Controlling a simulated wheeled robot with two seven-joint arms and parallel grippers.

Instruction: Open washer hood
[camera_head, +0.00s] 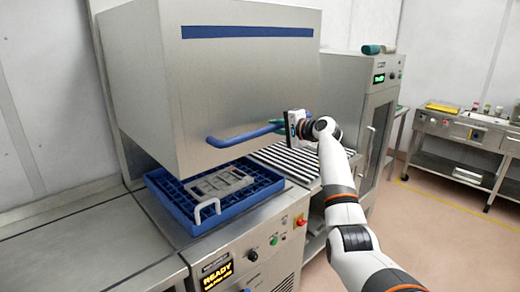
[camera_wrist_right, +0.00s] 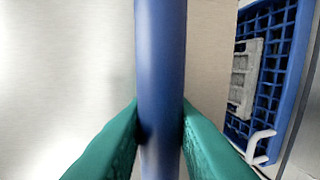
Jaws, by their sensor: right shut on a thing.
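The washer hood (camera_head: 245,85) is a large steel box with a blue stripe, raised above the washer bed at the left of the head view. A blue bar handle (camera_head: 245,134) runs along its lower front edge. My right gripper (camera_head: 290,124) is shut on the right part of this handle. In the right wrist view the blue bar (camera_wrist_right: 160,70) passes between the green fingers of the gripper (camera_wrist_right: 160,140). Under the hood a blue rack (camera_head: 235,210) holds a grey mould plate (camera_head: 222,182). My left gripper is not in view.
The washer's front panel (camera_head: 250,256) shows a lit READY display and a red knob (camera_head: 300,221). A slatted surface (camera_head: 300,158) and a steel cabinet (camera_head: 375,125) stand to the right. A steel side table (camera_head: 455,130) is farther right, with open floor before it.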

